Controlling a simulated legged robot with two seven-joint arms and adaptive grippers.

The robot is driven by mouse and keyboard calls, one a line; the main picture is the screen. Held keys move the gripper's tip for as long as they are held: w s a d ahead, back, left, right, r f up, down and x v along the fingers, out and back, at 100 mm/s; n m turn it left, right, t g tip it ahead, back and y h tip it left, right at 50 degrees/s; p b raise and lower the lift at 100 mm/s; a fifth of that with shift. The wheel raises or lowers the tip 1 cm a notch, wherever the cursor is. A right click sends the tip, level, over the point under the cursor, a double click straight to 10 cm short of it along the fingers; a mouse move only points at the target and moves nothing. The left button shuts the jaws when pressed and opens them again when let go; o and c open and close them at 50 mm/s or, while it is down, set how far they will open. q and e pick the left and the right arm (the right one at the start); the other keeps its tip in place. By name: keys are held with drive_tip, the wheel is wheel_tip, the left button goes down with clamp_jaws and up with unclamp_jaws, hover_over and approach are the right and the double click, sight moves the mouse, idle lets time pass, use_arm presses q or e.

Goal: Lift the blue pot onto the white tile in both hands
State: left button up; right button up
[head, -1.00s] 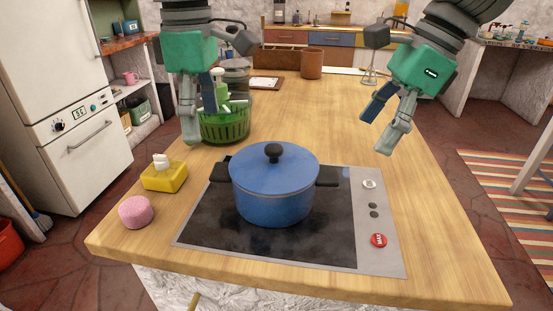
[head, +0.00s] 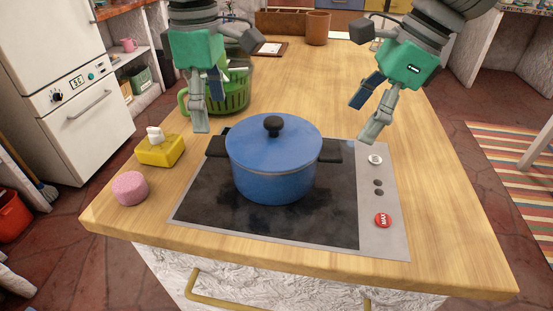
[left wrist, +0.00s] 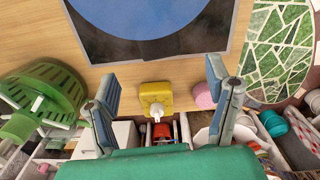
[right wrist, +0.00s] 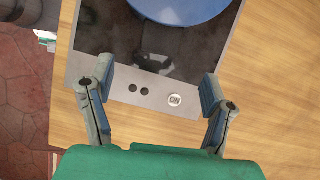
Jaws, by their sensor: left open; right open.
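The blue pot (head: 273,165), with its lid on and a dark knob, stands upright on the black cooktop (head: 210,210). Its dark side handles stick out left (head: 217,144) and right (head: 330,150). My left gripper (head: 208,106) is open and empty above the counter, behind and left of the left handle. My right gripper (head: 365,122) is open and empty, behind and right of the right handle. The pot's edge shows in the left wrist view (left wrist: 140,18) and right wrist view (right wrist: 180,8). I cannot pick out the white tile for certain.
A yellow dispenser (head: 160,151) and a pink round object (head: 130,188) stand left of the cooktop. A green slotted basket (head: 233,95) stands behind my left gripper. A brown cup (head: 318,28) is far back. The counter right of the cooktop is clear.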

sight(215, 143)
use_arm(q)
drive_tip(key=f, duration=0.8)
drive_tip(key=shift+a, duration=0.4)
use_arm(e)
drive_tip(key=x, duration=0.8)
drive_tip(key=shift+a, duration=0.35)
use_arm(q)
drive_tip(key=shift+w+d+f, duration=0.1)
drive_tip(key=shift+d+f, duration=0.05)
drive_tip(key=shift+f, duration=0.05)
use_arm(e)
drive_tip(key=shift+f, duration=0.15)
use_arm(q)
drive_tip(key=shift+d, duration=0.1)
use_arm(e)
drive_tip(key=shift+d, duration=0.15)
use_arm(q)
drive_tip(key=shift+d, duration=0.1)
drive_tip(key=shift+c, duration=1.2)
use_arm(e)
drive_tip(key=shift+d, duration=0.1)
drive_tip(key=shift+c, duration=1.2)
use_arm(q)
drive_tip(key=c, duration=1.4)
use_arm(e)
drive_tip(key=c, duration=1.4)
use_arm(q)
clamp_jaws()
use_arm(e)
clamp_jaws()
